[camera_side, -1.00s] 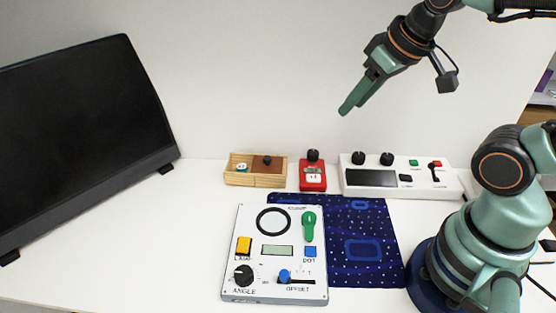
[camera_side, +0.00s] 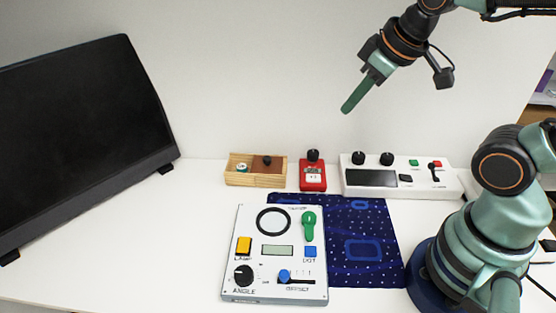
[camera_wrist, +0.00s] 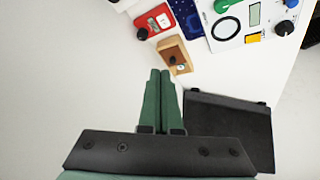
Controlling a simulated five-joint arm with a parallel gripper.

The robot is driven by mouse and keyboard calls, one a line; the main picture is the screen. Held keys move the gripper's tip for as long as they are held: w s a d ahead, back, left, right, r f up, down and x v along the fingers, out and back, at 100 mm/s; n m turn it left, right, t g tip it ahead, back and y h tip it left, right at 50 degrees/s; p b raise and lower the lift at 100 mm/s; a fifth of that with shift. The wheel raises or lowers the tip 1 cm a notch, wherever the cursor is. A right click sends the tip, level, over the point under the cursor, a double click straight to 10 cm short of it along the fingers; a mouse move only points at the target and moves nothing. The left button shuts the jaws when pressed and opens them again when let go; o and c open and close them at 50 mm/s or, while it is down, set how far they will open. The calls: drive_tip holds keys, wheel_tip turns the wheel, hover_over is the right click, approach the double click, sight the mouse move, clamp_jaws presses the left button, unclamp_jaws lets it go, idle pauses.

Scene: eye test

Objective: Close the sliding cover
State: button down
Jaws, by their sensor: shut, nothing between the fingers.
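A light wooden box (camera_side: 235,180) stands at the back of the white table. Its brown sliding cover (camera_side: 274,168) with a dark knob (camera_side: 267,160) lies over the right part. The left part is open and shows a small round white-and-green item (camera_side: 242,167). In the wrist view the box (camera_wrist: 186,52) is just beyond my fingertips, with its knob (camera_wrist: 173,54) in sight. My gripper (camera_side: 345,110) is shut and empty, high above the table, up and to the right of the box. It also shows in the wrist view (camera_wrist: 160,72).
A red device (camera_side: 312,178) stands right of the box, then a white panel with knobs (camera_side: 400,190). A white control panel (camera_side: 235,275) lies in front, partly on a dark blue mat (camera_side: 375,265). A black monitor (camera_side: 80,130) stands left. Table between monitor and box is clear.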

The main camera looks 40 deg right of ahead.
drive_tip(key=n, duration=0.2)
drive_tip(key=n+g, duration=0.1)
drive_tip(key=n, duration=3.1)
approach(271, 168)
drive_tip(key=shift+y, duration=0.3)
drive_tip(key=f, duration=0.2)
drive_tip(key=s+f, duration=0.1)
drive_tip(key=f, duration=0.2)
drive_tip(key=shift+s+f, duration=0.3)
drive_tip(key=shift+s, duration=0.1)
drive_tip(key=shift+w+d+r, duration=0.1)
drive_tip(key=shift+w+r, duration=0.05)
drive_tip(key=shift+w, duration=1.8)
